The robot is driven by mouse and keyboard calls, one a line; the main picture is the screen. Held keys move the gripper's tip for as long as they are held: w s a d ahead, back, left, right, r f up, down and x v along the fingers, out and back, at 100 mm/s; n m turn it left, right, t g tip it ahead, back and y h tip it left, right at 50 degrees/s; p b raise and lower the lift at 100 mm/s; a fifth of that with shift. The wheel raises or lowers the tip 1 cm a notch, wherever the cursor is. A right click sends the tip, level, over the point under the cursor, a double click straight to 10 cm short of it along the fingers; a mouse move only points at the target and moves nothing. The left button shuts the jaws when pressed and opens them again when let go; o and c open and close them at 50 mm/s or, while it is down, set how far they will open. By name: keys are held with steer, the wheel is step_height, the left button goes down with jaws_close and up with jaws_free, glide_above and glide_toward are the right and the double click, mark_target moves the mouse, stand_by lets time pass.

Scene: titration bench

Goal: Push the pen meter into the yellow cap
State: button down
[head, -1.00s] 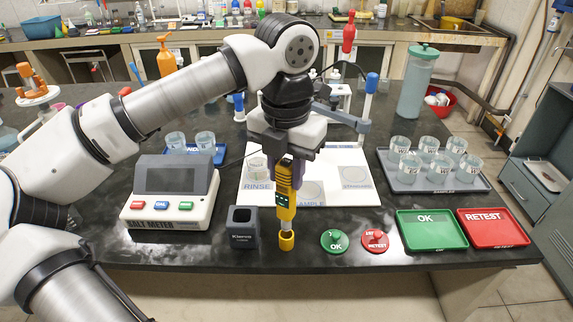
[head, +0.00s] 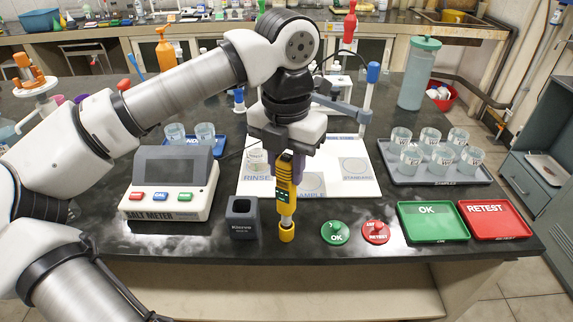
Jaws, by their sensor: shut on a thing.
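My gripper (head: 286,160) is shut on the yellow pen meter (head: 284,190) and holds it upright, tip down, near the bench's front edge. The yellow cap (head: 287,231) stands on the bench at the meter's lower end. The pen meter's grey lower part (head: 286,221) meets the top of the cap. How deep it sits inside the cap cannot be told from this view.
A dark square holder (head: 242,217) stands just left of the cap. Green and red discs (head: 335,232) lie to its right, before the OK tray (head: 432,222) and RETEST tray (head: 495,219). The salt meter (head: 172,187) is at left. A white mat (head: 333,183) lies behind.

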mark_target(287, 183)
steer(key=shift+f, duration=0.2)
stand_by(0.4)
steer(key=shift+f+b, duration=1.65)
steer(key=shift+b, duration=0.1)
steer(key=shift+f+b, duration=0.3)
steer(key=shift+r, duration=0.1)
